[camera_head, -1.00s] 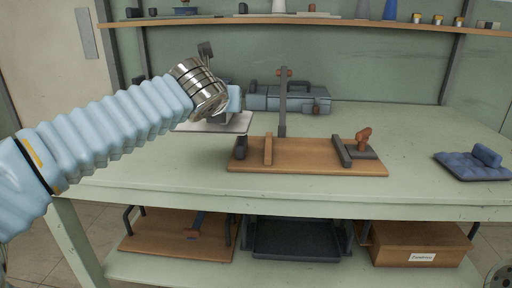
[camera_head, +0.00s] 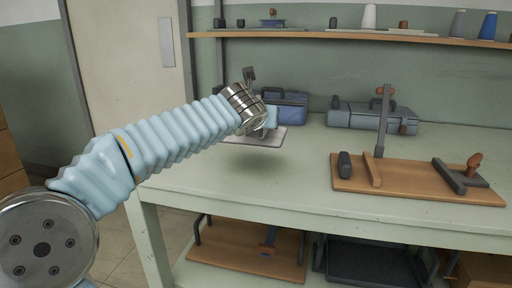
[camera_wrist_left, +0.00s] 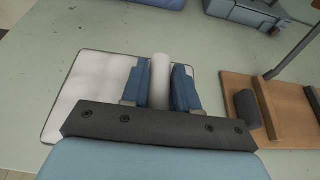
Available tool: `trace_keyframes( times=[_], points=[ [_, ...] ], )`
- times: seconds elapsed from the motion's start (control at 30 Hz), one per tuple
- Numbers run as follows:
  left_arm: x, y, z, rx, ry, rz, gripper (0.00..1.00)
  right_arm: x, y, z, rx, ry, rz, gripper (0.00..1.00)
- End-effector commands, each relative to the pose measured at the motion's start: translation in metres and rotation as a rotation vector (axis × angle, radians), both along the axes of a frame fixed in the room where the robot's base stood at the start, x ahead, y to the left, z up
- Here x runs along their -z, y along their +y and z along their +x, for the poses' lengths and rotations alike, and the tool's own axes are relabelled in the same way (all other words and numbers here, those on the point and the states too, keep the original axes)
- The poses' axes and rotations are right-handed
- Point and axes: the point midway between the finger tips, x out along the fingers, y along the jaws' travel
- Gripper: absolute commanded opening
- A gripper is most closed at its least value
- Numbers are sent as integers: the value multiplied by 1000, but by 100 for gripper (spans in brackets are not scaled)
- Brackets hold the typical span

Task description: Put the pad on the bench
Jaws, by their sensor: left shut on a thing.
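A thin, flat pad (camera_head: 268,138), pale with a dark rim, hangs level from my left gripper (camera_head: 265,122). The left gripper is shut on the pad's round, pale upright handle; in the left wrist view the two blue fingers (camera_wrist_left: 160,85) stand on either side of the handle and the pad (camera_wrist_left: 82,90) spreads out beneath. The pad is over the left part of the pale green bench (camera_head: 300,185), with a soft shadow below, and looks a little above the top. My right gripper is not in view.
A wooden board with dark fittings and an upright post (camera_head: 415,185) lies right of the pad. A blue case (camera_head: 285,108) and a grey-blue toolbox (camera_head: 365,116) stand behind. A shelf (camera_head: 350,36) runs above. The bench top in front of the pad is clear.

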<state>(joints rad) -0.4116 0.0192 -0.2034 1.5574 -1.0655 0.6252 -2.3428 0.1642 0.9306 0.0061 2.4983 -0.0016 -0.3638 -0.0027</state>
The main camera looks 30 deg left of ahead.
Motion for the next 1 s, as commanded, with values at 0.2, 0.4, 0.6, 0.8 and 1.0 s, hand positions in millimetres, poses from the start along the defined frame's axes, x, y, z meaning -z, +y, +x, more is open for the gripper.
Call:
trace_keyframes(
  times=[0.2,0.4,0.6,0.8,1.0],
  points=[
    [40,43,26,-2,2,0,0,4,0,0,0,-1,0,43],
    [61,59,36,1,0,0,0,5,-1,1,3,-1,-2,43],
    [76,70,42,-1,1,1,0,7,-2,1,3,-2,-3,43],
    [105,67,41,2,-1,-1,0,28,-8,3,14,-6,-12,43],
    [102,68,41,1,-2,0,0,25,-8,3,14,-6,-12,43]
  ],
)
